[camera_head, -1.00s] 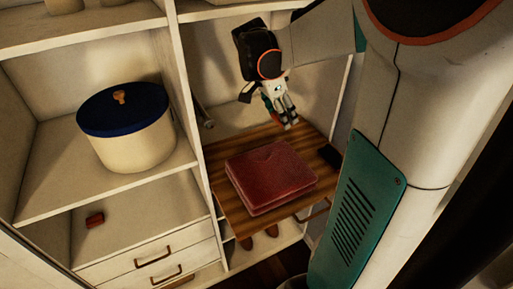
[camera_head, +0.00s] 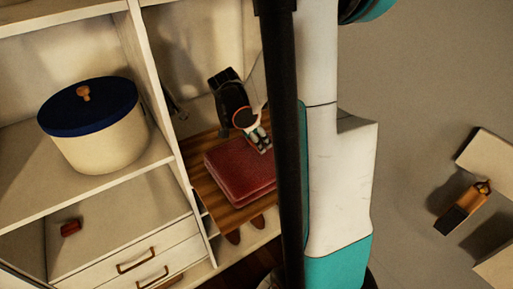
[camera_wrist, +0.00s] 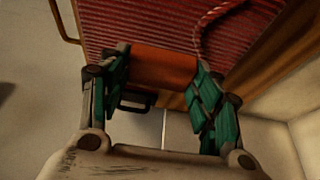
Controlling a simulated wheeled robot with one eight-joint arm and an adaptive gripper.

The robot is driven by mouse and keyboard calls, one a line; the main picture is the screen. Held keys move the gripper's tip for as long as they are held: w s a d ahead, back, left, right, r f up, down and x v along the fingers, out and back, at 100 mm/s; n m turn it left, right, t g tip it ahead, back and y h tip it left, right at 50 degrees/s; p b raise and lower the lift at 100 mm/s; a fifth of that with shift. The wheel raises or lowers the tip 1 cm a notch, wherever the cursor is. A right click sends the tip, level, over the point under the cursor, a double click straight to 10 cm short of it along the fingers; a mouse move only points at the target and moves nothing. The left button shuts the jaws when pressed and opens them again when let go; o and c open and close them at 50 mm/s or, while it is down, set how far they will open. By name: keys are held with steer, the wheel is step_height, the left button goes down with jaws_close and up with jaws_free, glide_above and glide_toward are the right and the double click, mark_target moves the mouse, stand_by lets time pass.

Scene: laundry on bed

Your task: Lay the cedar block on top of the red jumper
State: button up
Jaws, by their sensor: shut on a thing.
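The red jumper (camera_head: 240,172) lies folded on a striped wooden board (camera_head: 205,192) in the cabinet bay. Its ribbed red surface fills the top of the wrist view (camera_wrist: 165,22). My gripper (camera_head: 264,148) is just over the jumper's far right part. In the wrist view my gripper (camera_wrist: 163,72) is shut on the orange-brown cedar block (camera_wrist: 163,62), which spans between the two fingers. The block appears close to the jumper; I cannot tell whether they touch. In the head view the block is hidden, and a black pole and my arm cover the jumper's right side.
A cream round box with a blue lid (camera_head: 88,105) stands on the left shelf. A small reddish block (camera_head: 70,228) lies on the lower shelf above drawers (camera_head: 140,262). Upright cabinet partitions (camera_head: 160,90) border the bay on its left. Brown shoes (camera_head: 240,235) show below the board.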

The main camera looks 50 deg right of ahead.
steer(key=shift+f+b, duration=0.35)
steer(key=shift+f, duration=1.5)
steer(key=shift+f, duration=0.15)
steer(key=o, duration=0.9)
steer(key=p+v, duration=0.2)
steer(key=v, duration=1)
steer(key=shift+a, duration=0.1)
